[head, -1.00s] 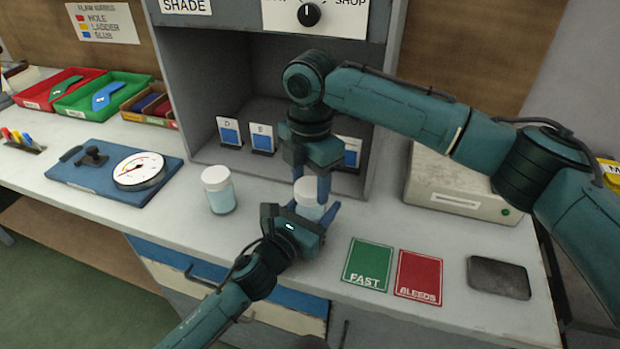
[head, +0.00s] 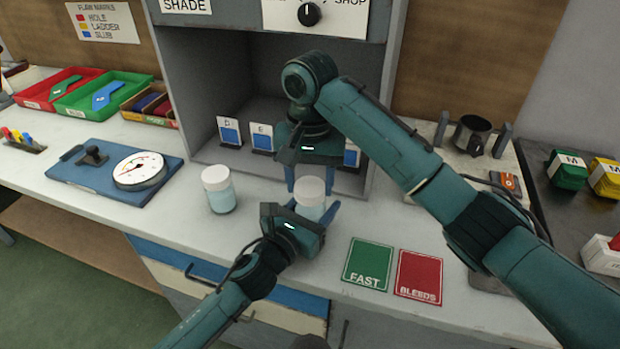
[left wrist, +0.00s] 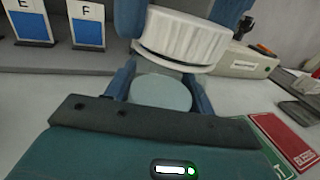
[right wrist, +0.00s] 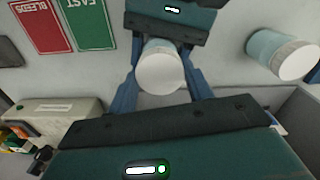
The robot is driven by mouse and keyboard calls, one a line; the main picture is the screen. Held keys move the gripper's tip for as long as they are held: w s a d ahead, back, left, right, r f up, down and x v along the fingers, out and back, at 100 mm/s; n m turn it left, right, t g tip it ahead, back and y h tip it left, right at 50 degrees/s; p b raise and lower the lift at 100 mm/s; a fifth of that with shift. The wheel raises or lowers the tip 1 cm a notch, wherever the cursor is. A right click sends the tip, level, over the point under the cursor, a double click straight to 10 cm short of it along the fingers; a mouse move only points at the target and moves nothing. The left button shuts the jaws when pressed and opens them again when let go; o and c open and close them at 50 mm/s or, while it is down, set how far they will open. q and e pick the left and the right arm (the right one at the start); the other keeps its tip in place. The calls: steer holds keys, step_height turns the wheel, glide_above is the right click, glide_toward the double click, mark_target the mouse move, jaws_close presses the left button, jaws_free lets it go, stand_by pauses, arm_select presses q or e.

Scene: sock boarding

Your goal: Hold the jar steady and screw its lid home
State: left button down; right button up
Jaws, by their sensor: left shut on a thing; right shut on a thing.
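The jar (head: 307,210), pale blue with a white lid (head: 310,187), stands upright near the front of the bench. My left gripper (head: 313,208) is shut on the jar body from the front. My right gripper (head: 309,180) reaches down from above, its blue fingers shut on the lid's two sides. The left wrist view shows the ribbed lid (left wrist: 185,40) between the right fingers, with a dark line under its edge. The right wrist view shows the lid's round top (right wrist: 160,72) over the jar. I cannot tell how far the lid is threaded.
A second lidded jar (head: 219,190) stands just left. Further left is a blue board with a dial gauge (head: 140,170). The grey booth (head: 200,110) with lettered cards is behind. Green FAST (head: 368,264) and red BLEEDS (head: 418,275) cards lie to the right.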

arm_select(q)
steer(key=shift+a, duration=0.1)
arm_select(e)
steer(key=shift+m, duration=1.2)
steer(key=o, duration=1.2)
step_height(320, 180, up, 12)
arm_select(q)
steer(key=shift+c, duration=2.3)
jaws_free()
